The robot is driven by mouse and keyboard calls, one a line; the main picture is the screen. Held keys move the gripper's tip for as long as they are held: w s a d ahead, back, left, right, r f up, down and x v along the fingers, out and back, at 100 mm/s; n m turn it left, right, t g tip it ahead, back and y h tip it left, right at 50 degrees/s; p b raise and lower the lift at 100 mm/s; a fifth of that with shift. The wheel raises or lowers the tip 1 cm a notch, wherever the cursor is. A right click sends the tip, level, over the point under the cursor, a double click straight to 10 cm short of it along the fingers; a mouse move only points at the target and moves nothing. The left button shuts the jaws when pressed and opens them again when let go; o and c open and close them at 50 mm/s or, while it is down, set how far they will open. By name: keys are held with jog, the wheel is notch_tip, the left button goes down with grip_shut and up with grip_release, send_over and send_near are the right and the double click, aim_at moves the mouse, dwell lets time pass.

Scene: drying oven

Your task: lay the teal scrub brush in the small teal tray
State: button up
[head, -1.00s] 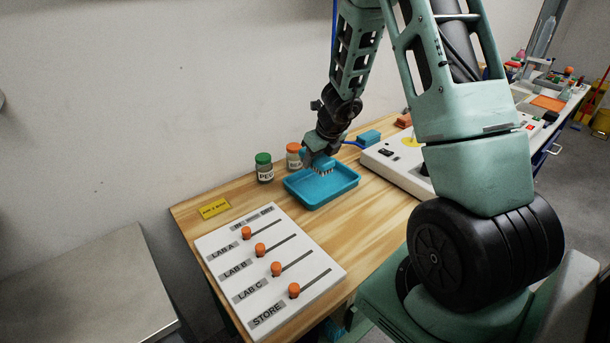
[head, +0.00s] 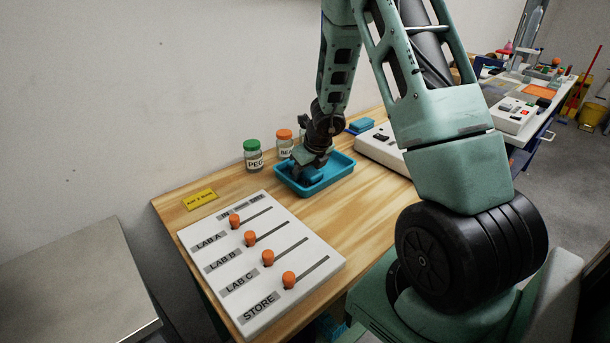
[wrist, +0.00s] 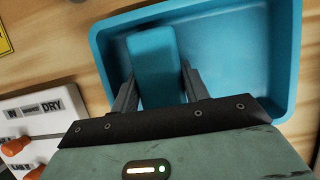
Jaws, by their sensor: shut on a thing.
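The small teal tray (head: 333,180) stands on the wooden bench, and it also shows in the wrist view (wrist: 284,60). My gripper (wrist: 158,88) is shut on the teal scrub brush (wrist: 152,58), with one finger on each side of it. In the wrist view the brush lies within the tray's outline, near its left end. In the head view my gripper (head: 308,172) is low over the tray, and the brush there is mostly hidden by it. I cannot tell whether the bristles touch the tray floor.
A green-capped jar (head: 253,156) and an orange-capped jar (head: 285,144) stand close behind the tray. A white slider panel (head: 250,262) with orange knobs lies in front. A white control box (head: 384,150) is at the right, with a blue block (head: 361,125) behind it.

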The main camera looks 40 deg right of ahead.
jog(key=shift+f, duration=0.15)
jog(key=o, duration=1)
jog(key=shift+c, duration=0.2)
jog(key=shift+r, duration=0.2)
